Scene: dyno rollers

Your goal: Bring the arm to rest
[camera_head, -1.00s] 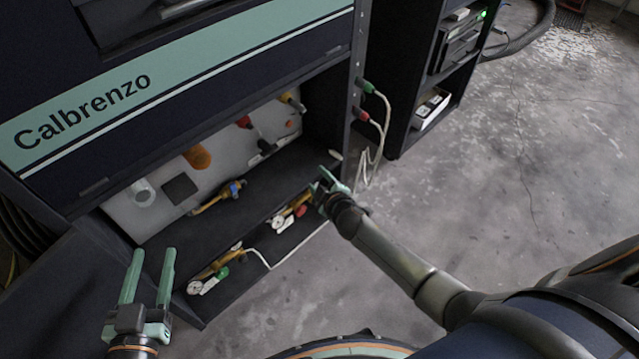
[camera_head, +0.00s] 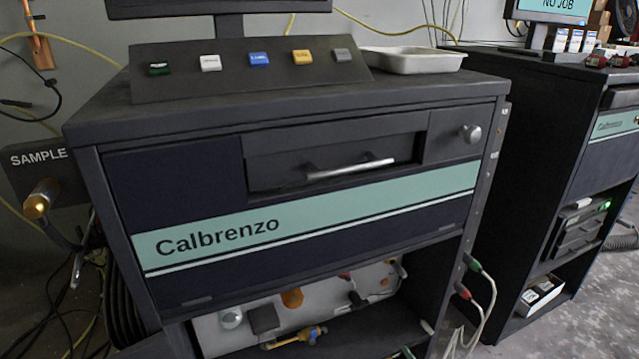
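My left gripper is out of view. A small teal tip at the bottom edge, at the front of the lower shelf, looks like a finger of my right gripper (camera_head: 408,352). The rest of that arm is hidden below the picture, so its opening and contact do not show. The dark Calbrenzo cabinet (camera_head: 330,238) fills the middle, with its drawer handle (camera_head: 350,168) and round knob (camera_head: 470,133). A brass fitting (camera_head: 295,338) lies on its lower shelf, in front of a pale panel (camera_head: 345,292).
On the cabinet top are a sloped panel with several coloured buttons (camera_head: 260,59) and a pale tray (camera_head: 412,60). Green (camera_head: 471,263) and red (camera_head: 462,291) connectors with cables stick out at the right side. A second cabinet (camera_head: 535,130) stands right; floor shows beyond.

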